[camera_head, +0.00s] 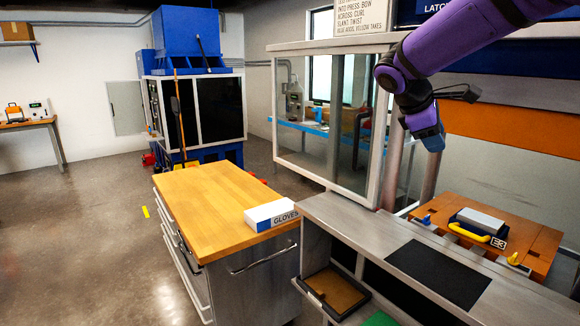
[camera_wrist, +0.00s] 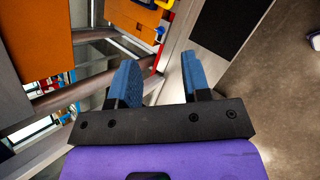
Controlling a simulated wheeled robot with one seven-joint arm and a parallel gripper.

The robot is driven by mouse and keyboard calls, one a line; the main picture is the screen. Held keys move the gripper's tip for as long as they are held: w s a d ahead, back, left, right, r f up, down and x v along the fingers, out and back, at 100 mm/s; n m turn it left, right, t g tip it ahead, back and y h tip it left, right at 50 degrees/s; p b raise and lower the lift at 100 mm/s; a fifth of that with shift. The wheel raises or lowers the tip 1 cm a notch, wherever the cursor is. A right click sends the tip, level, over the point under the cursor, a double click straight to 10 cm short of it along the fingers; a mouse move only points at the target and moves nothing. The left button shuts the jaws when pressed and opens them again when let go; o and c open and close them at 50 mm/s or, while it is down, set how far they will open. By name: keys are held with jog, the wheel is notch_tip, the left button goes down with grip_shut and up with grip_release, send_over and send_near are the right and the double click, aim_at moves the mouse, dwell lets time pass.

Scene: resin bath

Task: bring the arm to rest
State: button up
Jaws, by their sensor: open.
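My gripper (camera_wrist: 160,84) shows in the wrist view with its two blue fingers apart and nothing between them. In the head view my gripper (camera_head: 436,140) hangs at the end of my purple arm at the upper right, in the air above the grey metal bench (camera_head: 345,225). It points downward and touches nothing that I can see. The fingers are too small in the head view to make out the gap.
A glass-panelled frame (camera_head: 320,45) stands left of my arm. An orange fixture (camera_head: 530,238) with a yellow handle (camera_head: 468,232) is below right. A black mat (camera_head: 440,273) lies on the bench. A wood-topped cabinet (camera_head: 205,195) carries a glove box (camera_head: 271,215). Open floor lies left.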

jog(key=s+f+m+t+y, duration=0.1)
jog(key=s+m, duration=0.3)
jog(key=s, duration=0.6)
jog(key=s+f+m+t+y, duration=0.1)
jog(key=s+m+y, duration=0.3)
jog(key=s, duration=0.7)
jog(key=s+a+f+m+t+y, duration=0.1)
jog(key=s+m, duration=0.3)
jog(key=s, duration=0.6)
jog(key=shift+s+f+y, duration=0.15)
jog(key=shift+f+y, duration=0.4)
jog(key=shift+y, duration=0.25)
